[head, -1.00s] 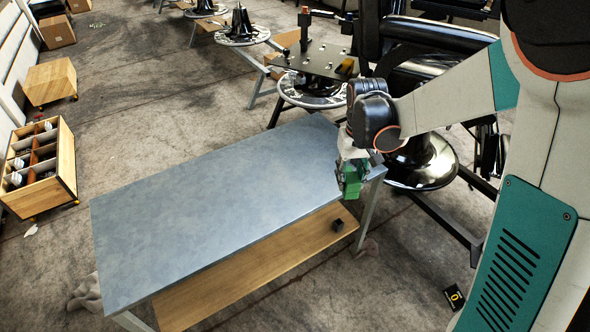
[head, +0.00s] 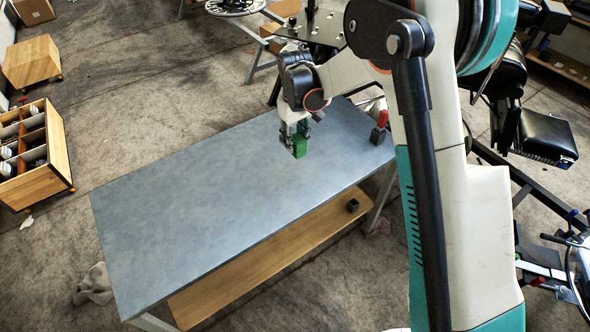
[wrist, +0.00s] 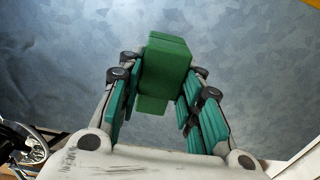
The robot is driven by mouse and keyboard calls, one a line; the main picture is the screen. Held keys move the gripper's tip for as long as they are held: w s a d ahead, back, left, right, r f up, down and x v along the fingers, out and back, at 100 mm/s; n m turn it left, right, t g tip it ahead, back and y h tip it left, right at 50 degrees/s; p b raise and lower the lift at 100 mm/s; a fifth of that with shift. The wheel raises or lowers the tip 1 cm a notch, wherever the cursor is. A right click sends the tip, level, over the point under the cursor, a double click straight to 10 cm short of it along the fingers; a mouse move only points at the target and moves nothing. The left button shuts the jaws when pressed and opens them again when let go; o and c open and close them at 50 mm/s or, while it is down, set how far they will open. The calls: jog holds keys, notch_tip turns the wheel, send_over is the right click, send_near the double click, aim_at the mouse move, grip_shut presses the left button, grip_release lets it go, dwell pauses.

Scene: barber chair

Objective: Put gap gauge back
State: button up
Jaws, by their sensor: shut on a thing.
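A green block, which I take to be the gap gauge, shows at my gripper (head: 296,130) in the head view. In the wrist view this green block (wrist: 165,70) sits between the teal finger pads of my gripper (wrist: 165,85), and they are shut on it. The blue-grey tabletop (head: 220,190) lies below the block, which looks held above it; the exact height is hard to tell. The wrist view also shows the bare tabletop (wrist: 60,70) beyond the block.
A red and black object (head: 379,128) stands at the table's right end. A wooden box with compartments (head: 57,160) and a wooden crate (head: 32,62) stand on the floor at left. A small black block (head: 352,205) lies on the wooden lower shelf (head: 255,255). Most of the tabletop is clear.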

notch_tip(320, 180, down, 13)
jog(key=b, duration=0.3)
jog(key=shift+r+b, duration=0.2)
jog(key=shift+b, duration=0.1)
jog(key=shift+f, duration=0.2)
jog(key=o, duration=1.2)
jog(key=shift+r, duration=0.2)
